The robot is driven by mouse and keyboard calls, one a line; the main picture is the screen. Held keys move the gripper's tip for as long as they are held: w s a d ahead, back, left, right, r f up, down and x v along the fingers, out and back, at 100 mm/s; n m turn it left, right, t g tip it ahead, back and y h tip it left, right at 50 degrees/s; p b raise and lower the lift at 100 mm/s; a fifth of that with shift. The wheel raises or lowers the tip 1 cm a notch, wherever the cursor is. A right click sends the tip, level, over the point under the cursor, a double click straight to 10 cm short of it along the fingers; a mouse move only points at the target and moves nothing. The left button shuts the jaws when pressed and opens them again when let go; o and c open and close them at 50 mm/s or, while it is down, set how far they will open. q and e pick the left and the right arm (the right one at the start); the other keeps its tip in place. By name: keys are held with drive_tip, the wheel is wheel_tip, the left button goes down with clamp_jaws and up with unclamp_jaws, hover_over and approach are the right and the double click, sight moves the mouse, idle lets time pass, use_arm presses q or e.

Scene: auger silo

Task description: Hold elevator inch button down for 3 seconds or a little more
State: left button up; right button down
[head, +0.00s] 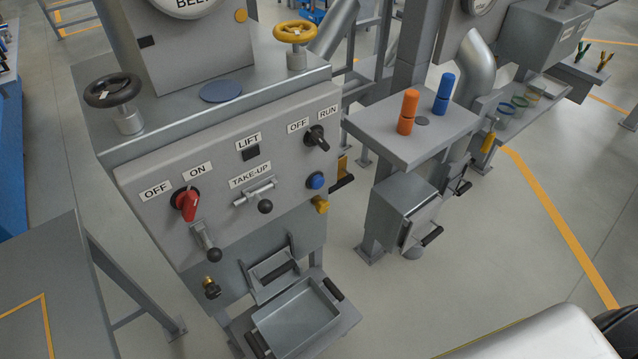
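A grey control panel (228,228) stands left of centre in the head view. It carries a round blue push button (316,181) low on its right side. I read no "inch" label anywhere, so I cannot tell for sure which control is the inch button. A black rotary knob (317,138) sits under "OFF" and "RUN", above the blue button. A red-handled switch (187,204) sits under "OFF" and "ON" at the left. Neither of my grippers is in view.
A take-up lever (262,200), a yellow knob (320,204) and a grey tray (335,308) crowd the panel. Black (113,91) and yellow (295,33) handwheels stand on top. A pedestal with orange (408,111) and blue (444,92) cylinders stands right. Floor at right is open.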

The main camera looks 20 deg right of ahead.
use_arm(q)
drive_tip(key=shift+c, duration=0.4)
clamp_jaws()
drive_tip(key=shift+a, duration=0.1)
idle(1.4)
